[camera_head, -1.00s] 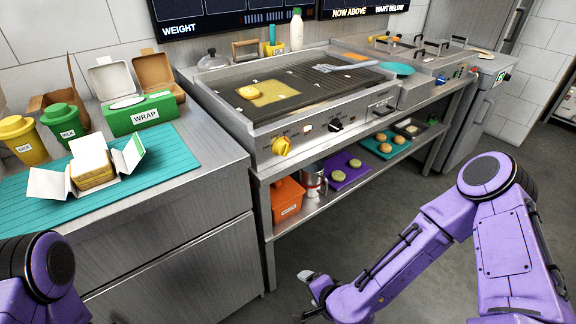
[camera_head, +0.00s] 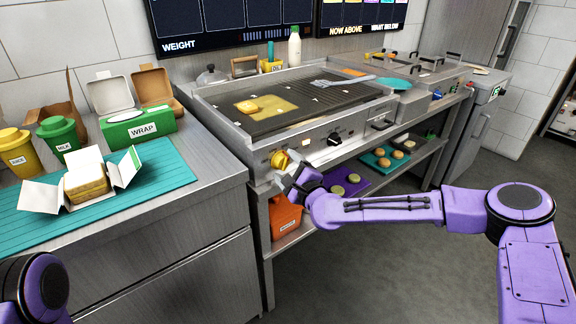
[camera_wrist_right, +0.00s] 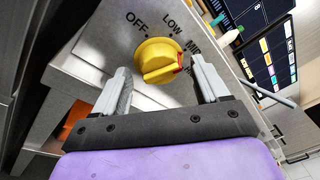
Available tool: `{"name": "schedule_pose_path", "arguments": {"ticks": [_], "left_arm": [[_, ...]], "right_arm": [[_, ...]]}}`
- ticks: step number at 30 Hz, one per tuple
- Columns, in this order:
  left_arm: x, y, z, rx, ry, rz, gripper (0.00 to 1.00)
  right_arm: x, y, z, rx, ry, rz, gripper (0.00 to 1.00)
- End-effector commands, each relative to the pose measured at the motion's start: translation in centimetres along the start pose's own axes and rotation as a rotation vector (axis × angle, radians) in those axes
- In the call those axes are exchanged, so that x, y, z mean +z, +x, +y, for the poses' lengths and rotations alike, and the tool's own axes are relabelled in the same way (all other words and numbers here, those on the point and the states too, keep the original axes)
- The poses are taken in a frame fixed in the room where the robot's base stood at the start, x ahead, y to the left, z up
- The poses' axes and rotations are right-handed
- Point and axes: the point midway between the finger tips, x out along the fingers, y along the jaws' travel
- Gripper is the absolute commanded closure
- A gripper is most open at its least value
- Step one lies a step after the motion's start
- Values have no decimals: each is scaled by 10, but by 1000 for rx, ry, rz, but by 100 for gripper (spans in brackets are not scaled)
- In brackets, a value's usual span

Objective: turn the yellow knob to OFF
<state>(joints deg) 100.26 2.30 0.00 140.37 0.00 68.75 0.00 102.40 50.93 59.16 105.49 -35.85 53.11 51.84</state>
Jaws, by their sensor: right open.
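The yellow knob (camera_head: 280,160) is on the griddle's front panel at its left end, partly hidden by my right gripper in the head view. In the right wrist view the knob (camera_wrist_right: 158,60) shows whole, with OFF, LOW and MID printed around it. Its red mark points toward the MID side, away from OFF. My right gripper (camera_head: 292,172) is open just in front of the knob. In the wrist view its two fingers (camera_wrist_right: 160,85) stand on either side of the knob's near edge; I cannot tell if they touch it. My left gripper is out of view.
The griddle (camera_head: 225,110) holds a yellow patty on a yellow patch. A black knob (camera_head: 334,139) is farther right on the panel. Below, a shelf holds an orange container (camera_head: 286,216) and a purple board (camera_head: 350,188). The counter at left carries wrap and cups.

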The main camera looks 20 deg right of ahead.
Motion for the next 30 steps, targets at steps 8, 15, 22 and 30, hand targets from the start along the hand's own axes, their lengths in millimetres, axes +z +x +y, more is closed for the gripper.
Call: {"name": "schedule_pose_path", "arguments": {"ticks": [8,15,22,30], "left_arm": [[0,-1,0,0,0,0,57],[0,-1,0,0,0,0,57],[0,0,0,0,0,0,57],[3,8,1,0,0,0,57]], "right_arm": [[0,8,1,2,1,0,26],[0,8,1,2,1,0,80],[-3,7,0,-1,-3,3,80],[-2,8,3,-10,-78,-5,80]]}}
